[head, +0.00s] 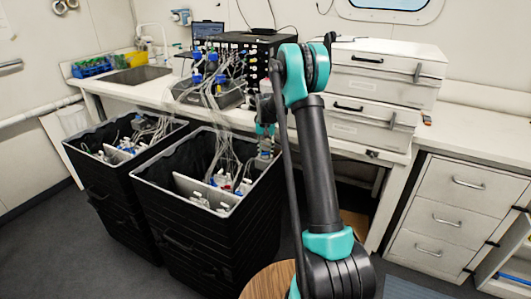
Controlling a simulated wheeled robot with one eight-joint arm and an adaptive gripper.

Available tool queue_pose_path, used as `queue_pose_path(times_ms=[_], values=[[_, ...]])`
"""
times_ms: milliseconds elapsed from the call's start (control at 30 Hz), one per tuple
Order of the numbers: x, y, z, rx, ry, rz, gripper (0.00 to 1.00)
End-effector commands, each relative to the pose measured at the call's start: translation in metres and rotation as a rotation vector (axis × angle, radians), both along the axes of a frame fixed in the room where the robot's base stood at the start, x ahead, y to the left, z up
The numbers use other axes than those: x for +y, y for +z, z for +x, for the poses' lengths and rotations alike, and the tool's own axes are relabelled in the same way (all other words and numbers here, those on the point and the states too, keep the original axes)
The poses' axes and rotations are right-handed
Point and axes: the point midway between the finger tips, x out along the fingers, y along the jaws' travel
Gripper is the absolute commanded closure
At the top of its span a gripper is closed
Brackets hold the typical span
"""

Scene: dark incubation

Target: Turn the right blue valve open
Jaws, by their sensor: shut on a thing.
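My gripper (265,154) is small in the head view, beyond my raised arm, at the back right corner of the right black bin. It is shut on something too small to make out. Several blue knobs or caps sit on the bench equipment, among them a left one (197,77) and a right one (220,78). White and blue fittings (222,181) also lie in the right bin. I cannot tell which part is the right blue valve, or its turn position.
The right black bin (182,239) and left black bin (107,190) stand before the bench, with many thin tubes running up from the right one. White cases (378,92) and a drawer cabinet (447,210) are on the right. Floor is clear at the lower left.

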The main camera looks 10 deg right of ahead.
Motion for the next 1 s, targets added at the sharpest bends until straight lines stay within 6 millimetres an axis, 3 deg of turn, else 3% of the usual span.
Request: queue_pose_path(times_ms=[567, 600, 667, 1000], values=[[-0.0022, 0.0001, -0.0004, 0.001, 0.041, -0.003, 0.94], [-0.0023, 0.0001, -0.0004, 0.001, 0.041, -0.003, 0.64], [-0.0023, 0.0001, -0.0004, 0.001, 0.041, -0.003, 0.57], [-0.0009, 0.0027, -0.0001, 0.0, 0.042, -0.001, 0.57]])
